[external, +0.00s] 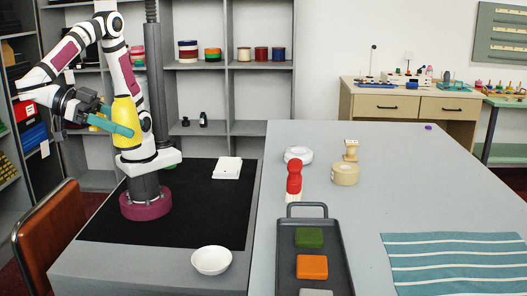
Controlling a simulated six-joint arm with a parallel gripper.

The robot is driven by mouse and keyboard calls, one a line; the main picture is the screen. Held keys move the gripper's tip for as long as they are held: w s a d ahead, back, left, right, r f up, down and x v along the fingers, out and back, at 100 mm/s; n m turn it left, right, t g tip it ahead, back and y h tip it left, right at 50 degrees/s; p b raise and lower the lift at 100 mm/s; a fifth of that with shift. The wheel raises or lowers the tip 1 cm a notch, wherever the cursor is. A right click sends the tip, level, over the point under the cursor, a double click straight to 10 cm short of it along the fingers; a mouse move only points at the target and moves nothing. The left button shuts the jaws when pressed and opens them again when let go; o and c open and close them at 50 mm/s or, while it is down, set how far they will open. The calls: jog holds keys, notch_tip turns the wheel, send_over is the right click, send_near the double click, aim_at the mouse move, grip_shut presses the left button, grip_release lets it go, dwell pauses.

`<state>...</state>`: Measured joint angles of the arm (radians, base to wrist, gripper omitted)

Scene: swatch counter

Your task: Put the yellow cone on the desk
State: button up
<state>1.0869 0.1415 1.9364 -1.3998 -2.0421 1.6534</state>
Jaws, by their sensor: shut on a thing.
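The yellow cone (126,108) is at the left in the external view, upright or nearly so, in front of my lower arm link. My gripper (122,130) has teal fingers that reach across the cone, and it is shut on it, well above the black mat. The near finger covers part of the cone, and the far finger is mostly hidden. A pale wooden desk (410,90) with two drawers stands at the back right, beyond the long grey table (360,210). Small items stand on its top.
On the grey table are a dark tray (346,270) with colored blocks, a red brush (294,183), a white ring (298,154), a tan roll (345,174), a stamp (351,148) and a striped cloth (455,262). A white bowl (211,260) stands nearer me. The table's back right is mostly clear.

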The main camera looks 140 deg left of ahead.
jog(key=s+d+f, duration=0.1)
jog(key=s+d, duration=0.3)
jog(key=s, duration=0.6)
notch_tip(320, 180, down, 21)
jog(key=shift+m+h, duration=0.3)
jog(key=x, duration=0.4)
jog(key=d+f+x, duration=0.1)
jog(key=x, duration=0.8)
jog(key=shift+w+a+f, duration=0.1)
jog(key=shift+w+f, duration=0.3)
jog(key=shift+f, duration=0.1)
jog(key=shift+w+a+f, duration=0.1)
jog(key=shift+w+f, duration=0.05)
jog(key=shift+f, duration=0.95)
jog(key=shift+w+a+f, duration=0.1)
jog(key=shift+w+f, duration=0.05)
jog(key=shift+f, duration=0.95)
jog(key=o, duration=1.5)
jog(key=shift+f, duration=0.1)
